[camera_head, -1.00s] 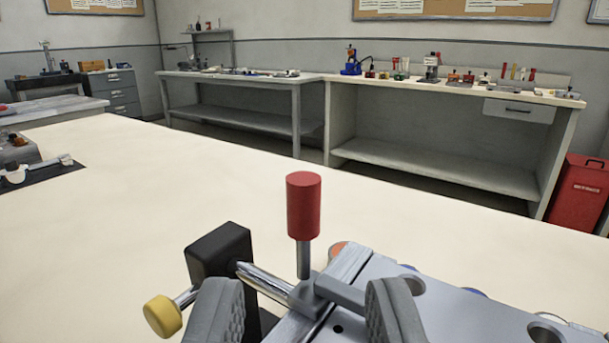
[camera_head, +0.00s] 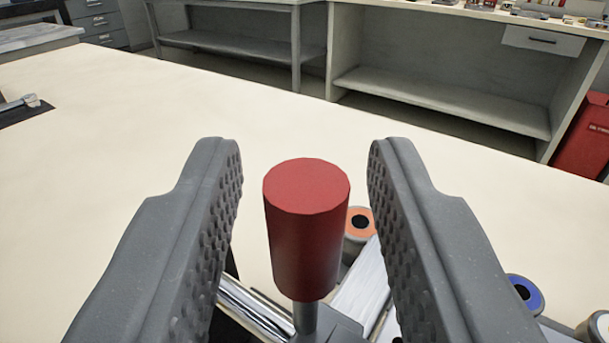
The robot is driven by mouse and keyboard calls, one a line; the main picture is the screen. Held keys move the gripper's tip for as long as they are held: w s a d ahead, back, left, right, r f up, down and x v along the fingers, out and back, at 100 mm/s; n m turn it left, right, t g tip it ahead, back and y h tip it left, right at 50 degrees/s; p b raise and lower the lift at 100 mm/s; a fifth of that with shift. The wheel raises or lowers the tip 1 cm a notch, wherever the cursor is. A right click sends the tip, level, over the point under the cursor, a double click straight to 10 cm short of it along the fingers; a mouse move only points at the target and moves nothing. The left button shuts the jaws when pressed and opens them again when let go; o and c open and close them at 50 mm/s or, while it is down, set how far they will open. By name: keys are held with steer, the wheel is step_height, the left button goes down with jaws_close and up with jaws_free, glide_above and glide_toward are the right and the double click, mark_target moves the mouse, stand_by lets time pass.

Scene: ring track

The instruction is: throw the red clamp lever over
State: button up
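The red clamp lever (camera_head: 305,240) stands upright, a red cylindrical grip on a thin metal stem. Its stem rises from a grey metal fixture (camera_head: 345,330) at the bottom of the view. My gripper (camera_head: 305,175) is open, with one grey ridged finger on each side of the red grip. A gap shows between the grip and each finger, so neither appears to touch it. The lower part of the fixture is hidden by the fingers and the frame edge.
An orange-ringed roller (camera_head: 358,224) sits just behind the lever, and a blue-ringed one (camera_head: 525,293) lies to the right. Workbenches (camera_head: 440,95) and a red bin (camera_head: 585,138) stand farther back.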

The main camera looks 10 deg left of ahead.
mark_target(229, 288)
steer(key=shift+c, duration=0.3)
jaws_close()
steer(key=shift+a, duration=0.1)
steer(key=n+g+p, duration=0.1)
steer(key=a+n+h+p, duration=0.1)
steer(key=p, duration=0.1)
steer(key=shift+w+a+r+n+g, duration=0.15)
steer(key=shift+w+n+g, duration=0.1)
steer(key=shift+n+g, duration=0.15)
steer(key=n+g+h+p, duration=0.1)
steer(key=a+f+n+g+p, duration=0.1)
steer(key=shift+w+a+f+n+h+p, duration=0.15)
steer(key=shift+w+n+h+p, duration=0.1)
steer(key=shift+n+h+p, duration=0.15)
steer(key=shift+w+a+f+n+g+h+p, duration=0.1)
steer(key=shift+a+f+n+g+h+p, duration=0.35)
steer(key=shift+n+h+p, duration=0.4)
steer(key=shift+f, duration=0.1)
